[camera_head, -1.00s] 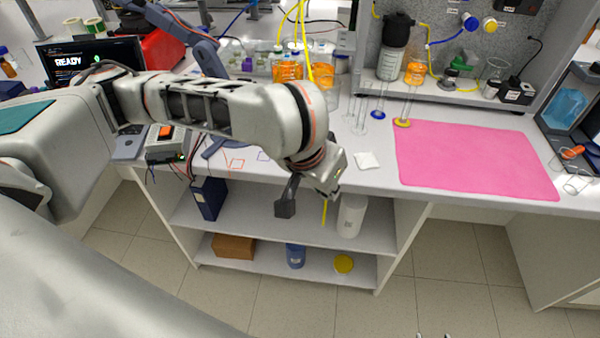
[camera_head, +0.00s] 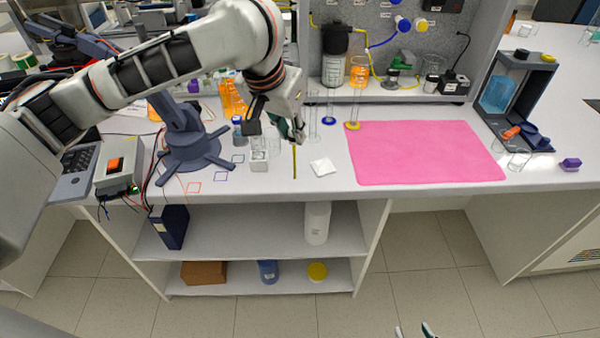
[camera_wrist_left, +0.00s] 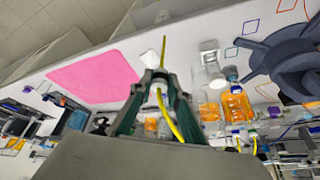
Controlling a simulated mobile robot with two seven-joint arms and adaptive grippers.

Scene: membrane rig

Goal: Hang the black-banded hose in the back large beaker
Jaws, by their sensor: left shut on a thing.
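My left gripper (camera_head: 291,130) is over the front part of the bench, left of the pink mat. It is shut on a thin yellow hose (camera_head: 294,162), whose free end hangs down below the fingers. The left wrist view shows the hose (camera_wrist_left: 163,54) between the fingertips, with more of it curving behind them; I cannot make out a black band. Beakers with orange liquid (camera_head: 232,98) stand behind the gripper, partly hidden by my arm. They also show in the left wrist view (camera_wrist_left: 238,106). The tips of my right gripper (camera_head: 414,331) show apart at the bottom edge.
A clear beaker (camera_head: 259,158) and a blue-capped bottle (camera_head: 238,128) stand left of the gripper. Slim glass cylinders (camera_head: 331,103) stand to its right. A dark-blue stand (camera_head: 190,148) is further left. The pink mat (camera_head: 425,153) is clear.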

